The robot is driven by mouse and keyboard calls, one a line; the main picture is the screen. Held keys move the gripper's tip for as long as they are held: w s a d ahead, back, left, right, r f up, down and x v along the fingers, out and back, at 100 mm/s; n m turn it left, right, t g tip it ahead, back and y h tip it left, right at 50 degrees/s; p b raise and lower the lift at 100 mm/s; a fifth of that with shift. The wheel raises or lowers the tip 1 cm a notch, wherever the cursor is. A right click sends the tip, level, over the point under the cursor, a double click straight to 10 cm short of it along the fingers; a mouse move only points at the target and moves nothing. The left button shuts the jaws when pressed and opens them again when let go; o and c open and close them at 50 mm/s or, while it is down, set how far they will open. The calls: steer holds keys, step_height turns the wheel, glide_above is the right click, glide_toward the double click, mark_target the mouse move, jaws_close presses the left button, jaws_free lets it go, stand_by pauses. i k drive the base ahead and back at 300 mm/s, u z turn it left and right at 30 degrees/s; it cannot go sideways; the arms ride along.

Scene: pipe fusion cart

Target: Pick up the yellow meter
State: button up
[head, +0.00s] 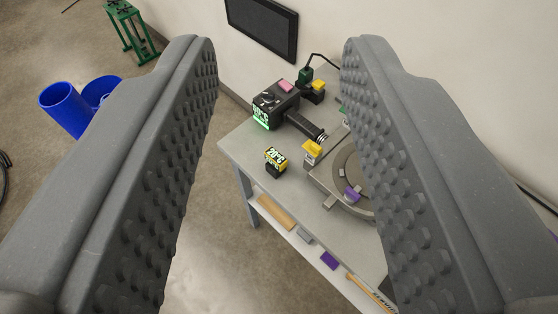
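The yellow meter (276,158) is a small yellow and black device with a display reading about 20°C. It stands near the left front edge of the grey cart top (242,151). My gripper (279,45) is open and empty, its two studded grey fingers wide apart at the left and right of the picture. The meter shows in the gap between the fingers, farther away and below, and nothing touches it. The whole meter face is visible.
A black heater with a green display (262,119) stands behind the meter. A lower shelf (285,229) holds small items.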

mark_target(277, 159)
steer(key=k, duration=1.25)
steer(key=u, duration=0.55)
steer(key=i, duration=1.6)
steer(key=z, duration=0.3)
